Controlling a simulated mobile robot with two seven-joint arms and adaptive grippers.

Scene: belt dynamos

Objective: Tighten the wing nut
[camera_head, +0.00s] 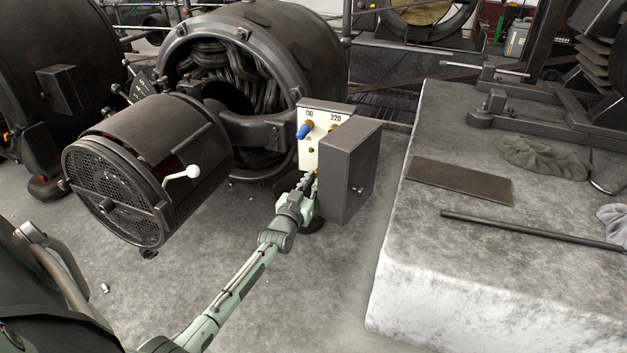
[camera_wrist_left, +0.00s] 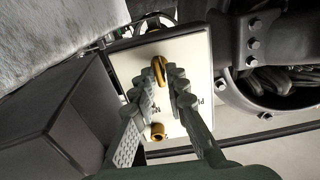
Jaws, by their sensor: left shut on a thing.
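A pale terminal panel (camera_head: 325,112) marked 110 and 220 stands in front of the large dynamo, with a blue-handled part and small brass fittings on it. The panel also shows in the left wrist view (camera_wrist_left: 192,52). My left gripper (camera_head: 309,181) reaches up to the panel's lower part. In the left wrist view its fingers (camera_wrist_left: 162,78) are closed about the brass wing nut (camera_wrist_left: 159,66). The fingers partly cover the nut, and the head view hides it. A second brass fitting (camera_wrist_left: 157,132) sits beside the fingers. My right gripper is not in view.
A dark grey box-shaped cover (camera_head: 348,172) stands out just right of my left gripper. A dark drum with a mesh end (camera_head: 115,200) and white-knobbed lever (camera_head: 182,173) is at left. A concrete block (camera_head: 450,260) bears a plate (camera_head: 459,181) and a rod (camera_head: 530,229).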

